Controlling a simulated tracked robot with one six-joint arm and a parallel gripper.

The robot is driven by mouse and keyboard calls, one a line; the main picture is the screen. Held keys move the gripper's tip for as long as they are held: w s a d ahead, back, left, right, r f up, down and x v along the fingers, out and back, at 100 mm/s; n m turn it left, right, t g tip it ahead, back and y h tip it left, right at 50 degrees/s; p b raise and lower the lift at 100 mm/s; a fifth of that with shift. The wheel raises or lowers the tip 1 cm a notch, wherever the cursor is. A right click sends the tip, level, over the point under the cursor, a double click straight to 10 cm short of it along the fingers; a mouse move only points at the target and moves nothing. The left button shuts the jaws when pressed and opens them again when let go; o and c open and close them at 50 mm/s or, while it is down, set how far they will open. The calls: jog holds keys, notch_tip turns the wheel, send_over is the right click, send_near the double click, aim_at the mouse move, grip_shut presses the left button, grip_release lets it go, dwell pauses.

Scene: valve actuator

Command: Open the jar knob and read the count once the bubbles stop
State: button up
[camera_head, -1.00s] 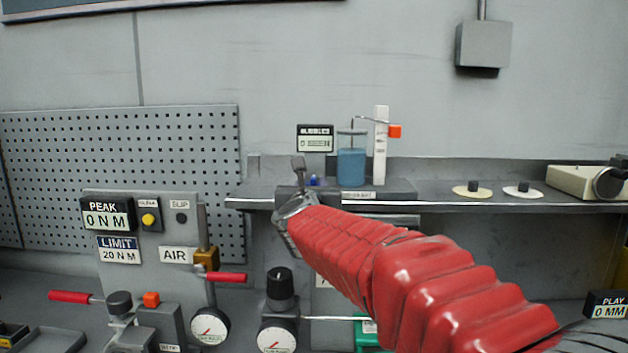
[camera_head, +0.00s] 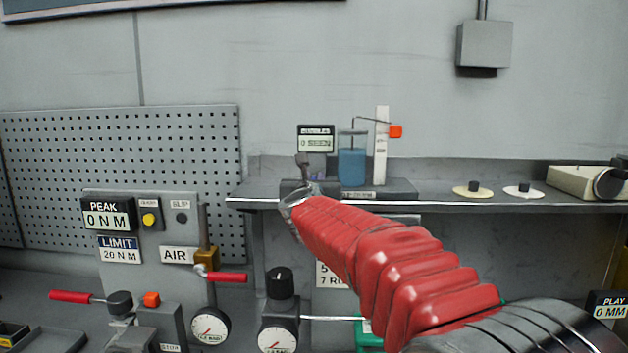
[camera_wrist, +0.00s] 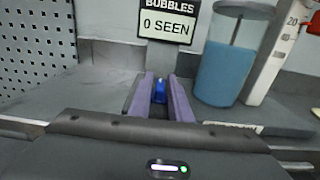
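The jar (camera_head: 352,166) of blue liquid stands on the shelf, with a thin tube rising from it; it also shows in the wrist view (camera_wrist: 222,75). The counter display (camera_head: 315,139) left of it reads "BUBBLES 0 SEEN", clearest in the wrist view (camera_wrist: 168,22). A small blue knob (camera_wrist: 159,91) lies between the fingertips of my gripper (camera_wrist: 162,88). The purple-padded fingers are apart, one on each side of it; I cannot tell whether they touch it. In the head view my gripper (camera_head: 303,172) is at the shelf's left part, and the knob is hidden. I see no bubbles.
A white scaled column (camera_head: 381,146) with an orange block (camera_head: 396,131) stands right of the jar. The shelf (camera_head: 440,196) holds two small discs further right. A perforated panel (camera_head: 170,150) and a gauge panel (camera_head: 160,222) are at the left.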

grip_shut()
jog(key=shift+a+m+h, duration=0.1)
jog(key=shift+m+h, duration=0.5)
jog(key=shift+h, duration=0.3)
jog(key=shift+f+m+g+h, duration=0.1)
jog(key=shift+m+g+h, duration=0.4)
jog(key=shift+m+h, duration=1.15)
jog(key=shift+m+g+h, duration=0.5)
jog(key=shift+m+h, duration=0.05)
jog(key=shift+h, duration=0.65)
jog(key=shift+m+g+h, duration=0.5)
jog(key=shift+h, duration=0.65)
jog(key=shift+m+g+h, duration=0.6)
jog(key=shift+m+h, duration=0.1)
jog(key=shift+h, duration=0.2)
jog(key=shift+o, duration=1.7)
grip_release()
jog(key=shift+a, duration=0.1)
